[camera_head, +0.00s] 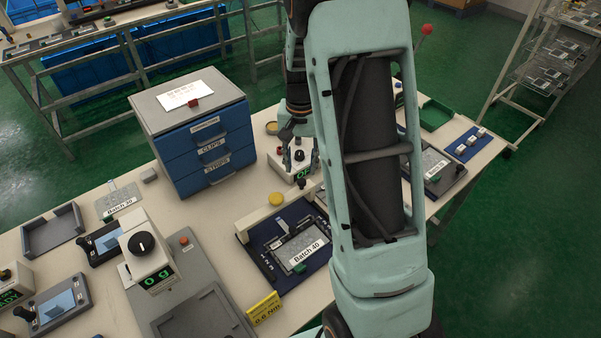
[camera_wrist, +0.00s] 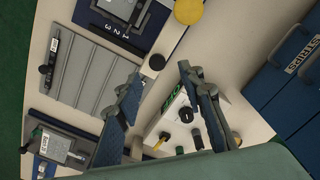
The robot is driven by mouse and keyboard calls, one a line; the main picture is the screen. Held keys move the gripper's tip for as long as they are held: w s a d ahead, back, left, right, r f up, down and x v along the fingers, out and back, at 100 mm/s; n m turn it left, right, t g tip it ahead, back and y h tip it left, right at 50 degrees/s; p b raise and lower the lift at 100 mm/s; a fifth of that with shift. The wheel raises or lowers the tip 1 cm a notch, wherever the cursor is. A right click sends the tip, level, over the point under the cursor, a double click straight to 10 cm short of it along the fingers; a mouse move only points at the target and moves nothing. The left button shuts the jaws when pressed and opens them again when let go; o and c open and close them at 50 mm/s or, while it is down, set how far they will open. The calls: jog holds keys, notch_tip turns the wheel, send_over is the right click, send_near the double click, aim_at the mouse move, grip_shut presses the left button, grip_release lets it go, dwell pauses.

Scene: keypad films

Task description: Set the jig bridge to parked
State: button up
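The jig bridge (camera_head: 254,217) is a cream bar with a round yellow knob (camera_head: 275,198) on it. It lies along the back edge of the dark blue jig (camera_head: 253,278), behind the frame labelled Batch 40 (camera_head: 307,255). In the wrist view, the yellow knob (camera_wrist: 188,11) shows at the top and the bar (camera_wrist: 170,42) runs down from it. My gripper (camera_wrist: 158,78) is open, with nothing seen between its fingers. It is over or near a white control box (camera_wrist: 178,115) with a green display, apart from the knob. In the head view, my arm hides part of it.
A blue drawer cabinet (camera_head: 212,150) stands behind and left of the jig. A grey machine with a black dial (camera_head: 143,243) is at left, and a yellow sign (camera_head: 264,309) at the front. A grey ribbed tray (camera_wrist: 90,75) lies beside the control box.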

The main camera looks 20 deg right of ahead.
notch_tip(320, 180, up, 7)
dwell(0.3)
